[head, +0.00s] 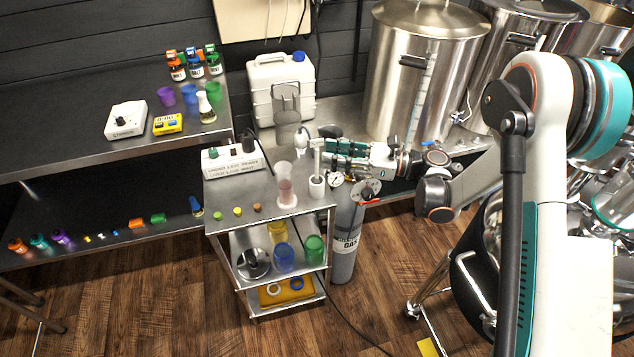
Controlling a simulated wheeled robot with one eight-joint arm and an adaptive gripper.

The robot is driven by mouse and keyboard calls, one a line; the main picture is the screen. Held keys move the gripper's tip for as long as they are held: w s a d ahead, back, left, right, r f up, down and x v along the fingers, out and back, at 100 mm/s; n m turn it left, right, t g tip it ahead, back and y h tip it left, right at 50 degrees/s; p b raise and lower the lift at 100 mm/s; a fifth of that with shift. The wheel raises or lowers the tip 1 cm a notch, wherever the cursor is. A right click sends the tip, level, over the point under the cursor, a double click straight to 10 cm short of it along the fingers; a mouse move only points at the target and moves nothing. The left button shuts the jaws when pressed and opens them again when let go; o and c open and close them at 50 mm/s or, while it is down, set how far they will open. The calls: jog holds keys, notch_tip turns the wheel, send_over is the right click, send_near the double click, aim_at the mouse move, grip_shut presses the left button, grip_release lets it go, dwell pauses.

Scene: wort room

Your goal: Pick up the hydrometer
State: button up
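A slim upright stem, which looks like the hydrometer (317,162), stands in a small white round holder (316,187) at the right edge of the steel trolley's top. A clear jar with reddish liquid (285,192) stands just left of it on a white foot. My gripper (325,146) reaches in from the right, level and pointing left, with its fingertips close to the top of the stem. I cannot tell whether the fingers touch it or how far apart they are. The fingertips are small and partly hidden here.
The trolley top (238,192) also bears a white labelled block (236,160) and small coloured caps. A white jerrycan (281,88) and a steel kettle (415,75) stand behind. A gas cylinder (345,240) stands right of the trolley, below my arm. Shelves (60,110) with bottles are at left.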

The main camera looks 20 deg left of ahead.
jog(key=a, duration=0.1)
jog(key=a+b, duration=0.1)
jog(key=a, duration=0.2)
jog(key=shift+s+a+f+b, duration=0.25)
jog(key=shift+a+b, duration=0.1)
jog(key=shift+a, duration=0.05)
grip_shut()
jog(key=shift+r, duration=0.1)
notch_tip(320, 180, up, 20)
jog(key=p, duration=0.6)
